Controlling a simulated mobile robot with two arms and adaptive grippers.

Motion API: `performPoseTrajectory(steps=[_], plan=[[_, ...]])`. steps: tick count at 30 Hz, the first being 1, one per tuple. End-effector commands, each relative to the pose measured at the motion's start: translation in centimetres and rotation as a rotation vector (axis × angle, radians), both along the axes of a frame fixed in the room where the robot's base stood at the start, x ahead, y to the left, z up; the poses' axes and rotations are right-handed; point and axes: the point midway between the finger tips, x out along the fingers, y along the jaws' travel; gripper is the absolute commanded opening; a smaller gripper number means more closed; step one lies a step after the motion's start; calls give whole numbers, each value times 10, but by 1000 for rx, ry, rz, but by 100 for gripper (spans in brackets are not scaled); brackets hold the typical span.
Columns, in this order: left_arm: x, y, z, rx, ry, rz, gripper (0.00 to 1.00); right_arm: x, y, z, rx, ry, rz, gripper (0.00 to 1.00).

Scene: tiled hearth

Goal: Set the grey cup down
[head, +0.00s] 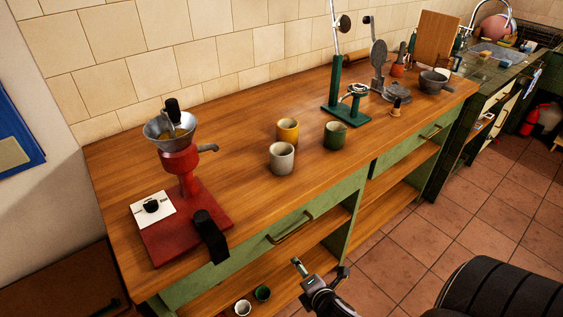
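The grey cup (282,160) stands upright on the wooden counter (240,125), near its front edge. No gripper touches it. A yellow cup (288,132) stands just behind it and a dark green cup (335,135) to its right. A gripper (320,268), which I take as my right one, shows at the bottom edge, below and in front of the counter. Its fingers are spread and nothing shows between them. My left gripper is not in view.
A red grinder (180,165) on a red base stands at the left, with a black strap-like piece (210,235) at its front. A green press stand (345,115) is behind the cups. Two small cups (243,307) (262,293) sit on the lower shelf.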

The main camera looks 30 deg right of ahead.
Motion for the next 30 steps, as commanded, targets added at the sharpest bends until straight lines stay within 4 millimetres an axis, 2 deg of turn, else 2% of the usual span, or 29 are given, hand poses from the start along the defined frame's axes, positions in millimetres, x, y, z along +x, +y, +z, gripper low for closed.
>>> performPoseTrajectory(steps=[1,3,9,12,16,20,30], plan=[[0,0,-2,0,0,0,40,11,-6,38,-102,-49,48,76],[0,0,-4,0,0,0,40,21,-12,90,-252,-106,106,76],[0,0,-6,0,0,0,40,38,-21,200,-842,-218,340,76],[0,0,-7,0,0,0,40,39,-20,241,-1064,-243,393,76],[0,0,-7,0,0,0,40,37,-17,271,-1242,-255,425,76],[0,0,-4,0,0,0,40,44,-18,281,-1298,-257,432,76],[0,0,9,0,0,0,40,109,-33,283,-1293,-257,430,76]])
